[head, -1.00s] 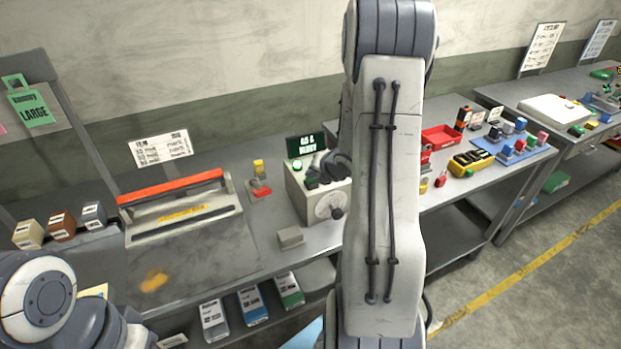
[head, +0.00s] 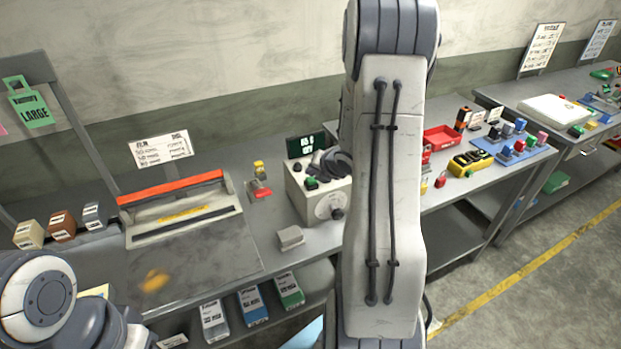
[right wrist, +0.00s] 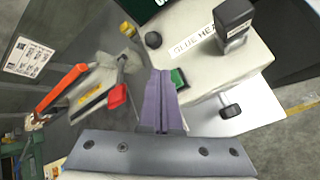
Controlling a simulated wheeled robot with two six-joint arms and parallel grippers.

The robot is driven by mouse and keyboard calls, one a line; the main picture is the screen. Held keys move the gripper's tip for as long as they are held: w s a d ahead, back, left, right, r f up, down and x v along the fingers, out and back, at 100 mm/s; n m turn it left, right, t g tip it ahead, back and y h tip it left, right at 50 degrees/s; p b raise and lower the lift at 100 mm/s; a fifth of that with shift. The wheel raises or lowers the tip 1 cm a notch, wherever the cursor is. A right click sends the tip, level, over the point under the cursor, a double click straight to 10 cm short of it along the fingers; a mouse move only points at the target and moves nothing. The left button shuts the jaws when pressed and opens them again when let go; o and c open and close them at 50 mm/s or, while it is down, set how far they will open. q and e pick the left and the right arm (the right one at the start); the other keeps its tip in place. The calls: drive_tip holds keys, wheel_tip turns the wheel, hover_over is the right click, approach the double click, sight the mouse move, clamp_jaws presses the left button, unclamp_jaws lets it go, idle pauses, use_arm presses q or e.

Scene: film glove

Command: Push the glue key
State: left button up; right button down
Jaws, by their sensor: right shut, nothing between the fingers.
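The glue key is a small green key on top of the pale control box (head: 300,200). It shows in the head view (head: 311,183) and in the right wrist view (right wrist: 178,78), near the "GLUE HEAT" label (right wrist: 193,45). My right gripper (right wrist: 160,76) is shut and empty. Its fingertips appear right beside the green key; I cannot tell whether they touch it. In the head view the right gripper (head: 322,163) is a dark shape over the box, partly hidden by my arm. A round dark lamp (right wrist: 153,40) sits by the label. My left gripper is out of view.
A dark display (head: 306,144) stands behind the box. A press with an orange handle (head: 172,188) is at left, a grey block (head: 290,237) in front. A red-and-yellow item (head: 259,180) stands between. My right arm hides the bench's middle.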

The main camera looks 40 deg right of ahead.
sight(313, 182)
drive_tip(key=shift+r+p, duration=2.25)
drive_tip(key=shift+r, duration=0.8)
drive_tip(key=s+a+m+g+b, duration=0.25)
drive_tip(key=a+m+b, duration=0.45)
drive_tip(key=a, duration=1.4)
drive_tip(key=s+a+f+m+g+y+b, duration=0.1)
drive_tip(key=s+a+m+g, duration=0.2)
drive_tip(key=s+a+m, duration=0.2)
drive_tip(key=s+a+f+m+g+y+b, duration=0.1)
drive_tip(key=s+a+m+g, duration=0.2)
drive_tip(key=s+a+m, duration=0.3)
drive_tip(key=s+a, duration=0.2)
drive_tip(key=s, duration=0.4)
drive_tip(key=s+a, duration=0.3)
drive_tip(key=s, duration=0.4)
drive_tip(key=shift+a+g, duration=0.3)
drive_tip(key=shift+g, duration=0.05)
drive_tip(key=shift+d+f, duration=0.1)
